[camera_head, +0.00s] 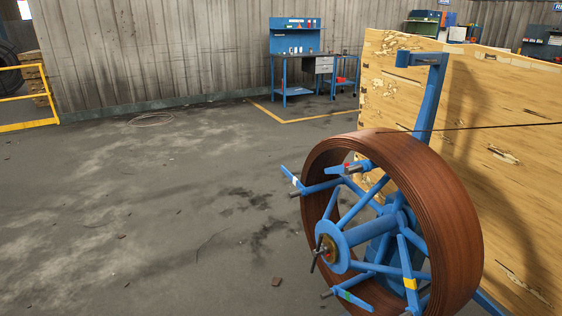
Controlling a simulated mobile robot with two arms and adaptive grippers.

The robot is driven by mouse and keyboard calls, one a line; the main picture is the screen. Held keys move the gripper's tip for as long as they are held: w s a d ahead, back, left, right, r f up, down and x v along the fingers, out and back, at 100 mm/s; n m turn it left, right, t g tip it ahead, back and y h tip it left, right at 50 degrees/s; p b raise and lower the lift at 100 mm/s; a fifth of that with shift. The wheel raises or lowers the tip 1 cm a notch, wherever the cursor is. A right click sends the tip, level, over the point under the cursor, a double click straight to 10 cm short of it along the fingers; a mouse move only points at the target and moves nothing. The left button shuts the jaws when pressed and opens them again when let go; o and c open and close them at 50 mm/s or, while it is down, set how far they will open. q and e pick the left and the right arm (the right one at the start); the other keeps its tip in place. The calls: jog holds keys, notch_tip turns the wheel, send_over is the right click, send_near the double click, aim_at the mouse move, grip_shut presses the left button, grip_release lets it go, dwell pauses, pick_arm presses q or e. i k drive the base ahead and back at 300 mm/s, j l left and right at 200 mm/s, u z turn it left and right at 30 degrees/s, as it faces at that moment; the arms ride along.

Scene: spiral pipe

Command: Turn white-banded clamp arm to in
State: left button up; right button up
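A blue reel stand holds a large brown coil (455,215) at the right. The white-banded clamp arm (297,184) is a short blue bar at the end of a spoke, on the left side of the reel. It slants from upper left to lower right and sticks out past the coil's left edge. Other clamp arms carry a red band (347,166), a yellow band (410,284) and a green band (345,295). The hub (330,250) with a dark crank-like handle faces left. Neither of my grippers is in view.
A large wooden panel or crate (500,160) stands close behind the reel. Open concrete floor (150,220) lies to the left. A workbench (305,65) stands far back.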

aim_at(297, 184)
jog(key=i+j+u, duration=0.1)
jog(key=i+u, duration=0.4)
jog(key=i, duration=2.1)
jog(key=i+z, duration=0.2)
jog(key=i, duration=0.5)
jog(key=i+z, duration=0.2)
jog(key=i, duration=0.45)
jog(key=i+j+z, duration=0.25)
jog(key=i, duration=0.45)
jog(key=i+z, duration=0.8)
jog(key=i+j+z, duration=0.15)
jog(key=i+z, duration=0.25)
jog(key=i+j+z, duration=0.4)
jog(key=k+l, duration=0.1)
jog(key=l, duration=0.05)
